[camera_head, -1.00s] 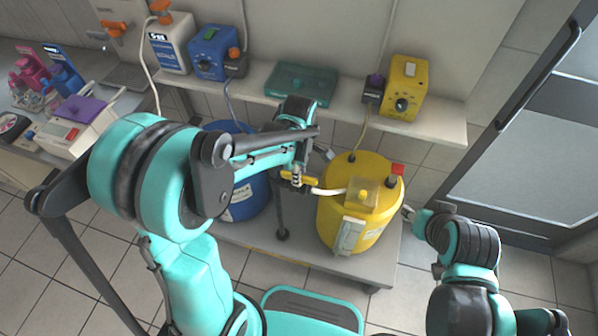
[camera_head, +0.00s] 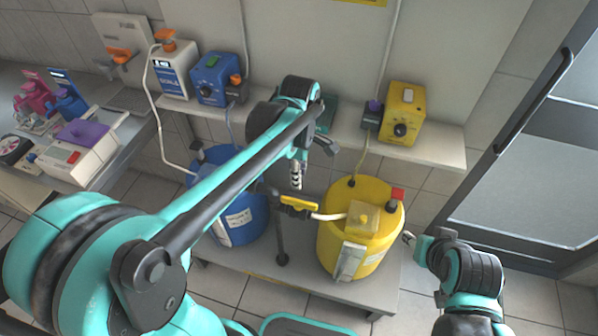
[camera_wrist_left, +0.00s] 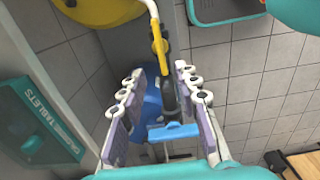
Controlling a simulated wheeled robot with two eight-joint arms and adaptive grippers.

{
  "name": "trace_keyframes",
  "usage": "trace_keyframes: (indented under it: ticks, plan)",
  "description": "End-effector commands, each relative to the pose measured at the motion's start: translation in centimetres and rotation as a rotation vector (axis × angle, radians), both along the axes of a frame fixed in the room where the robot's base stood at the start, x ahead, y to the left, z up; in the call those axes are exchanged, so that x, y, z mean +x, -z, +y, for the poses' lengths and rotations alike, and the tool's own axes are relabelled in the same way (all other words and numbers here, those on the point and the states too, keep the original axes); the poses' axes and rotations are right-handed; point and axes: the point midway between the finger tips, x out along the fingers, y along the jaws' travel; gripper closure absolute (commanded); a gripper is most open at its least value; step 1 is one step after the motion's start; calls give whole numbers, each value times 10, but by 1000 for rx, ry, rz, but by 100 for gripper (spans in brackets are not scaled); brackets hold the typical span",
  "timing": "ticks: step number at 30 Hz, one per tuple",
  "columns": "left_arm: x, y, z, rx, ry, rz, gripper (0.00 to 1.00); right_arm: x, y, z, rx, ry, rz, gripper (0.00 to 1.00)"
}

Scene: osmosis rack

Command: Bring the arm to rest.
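My left arm reaches in from the left in the head view. Its gripper (camera_head: 297,178) points down just above a yellow valve handle (camera_head: 298,203) and looks apart from it. In the left wrist view, the two fingers of the left gripper (camera_wrist_left: 160,105) are spread with nothing held between them. Beyond them show the yellow handle (camera_wrist_left: 160,45) on a dark pipe and a blue handle (camera_wrist_left: 173,132). My right gripper (camera_head: 409,238) is at the right, beside the yellow tank; its fingers are too small to read.
A yellow tank (camera_head: 335,235) and a blue tank (camera_head: 246,212) stand on a low shelf (camera_head: 300,278). Above is a shelf (camera_head: 435,147) with a blue pump (camera_head: 218,80) and a yellow pump (camera_head: 404,108). A grey door (camera_head: 530,185) is at right.

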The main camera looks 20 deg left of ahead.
Motion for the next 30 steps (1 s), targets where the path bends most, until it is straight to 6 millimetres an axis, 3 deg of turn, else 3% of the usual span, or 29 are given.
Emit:
trace_keyframes:
  ticks: [20, 23, 30]
  plan:
    - [-4, -6, 2, -1, 38, -15, 68, 0, 0, 0, 0, 0, 0, 60]
    - [-16, -10, 7, -1, 165, -67, 68, 0, 0, 0, 0, 0, 0, 60]
    - [-64, -17, 28, 105, 761, -302, 68, 0, 0, 0, 0, 0, 0, 60]
